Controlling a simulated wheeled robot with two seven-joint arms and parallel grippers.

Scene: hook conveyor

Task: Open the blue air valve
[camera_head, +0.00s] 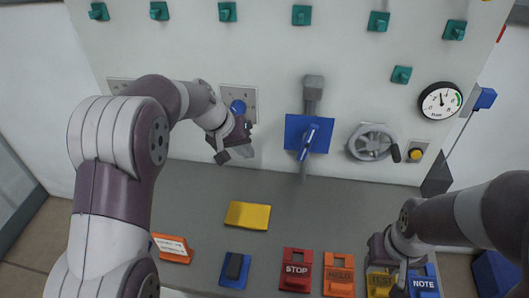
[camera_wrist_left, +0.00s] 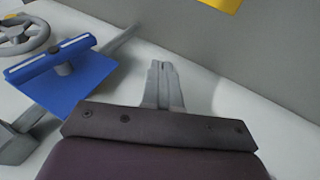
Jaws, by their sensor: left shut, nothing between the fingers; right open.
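The blue air valve (camera_head: 308,139) is on the pale wall panel: a blue lever in front of a square blue plate on a vertical grey pipe. In the head view the lever looks roughly in line with the pipe, slightly tilted. The valve also shows at the left of the left wrist view (camera_wrist_left: 52,62). My left gripper (camera_head: 235,156) is shut and empty, left of the valve and apart from it. Its closed fingers show in the left wrist view (camera_wrist_left: 162,82). My right gripper (camera_head: 388,275) is open, low at the right over the desk buttons, its fingers partly hidden.
A handwheel (camera_head: 372,143) and a pressure gauge (camera_head: 440,101) are right of the valve. A blue knob (camera_head: 238,106) is beside my left wrist. Teal hooks line the top. A yellow block (camera_head: 248,215) and labelled blocks, including STOP (camera_head: 296,269), are on the grey desk.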

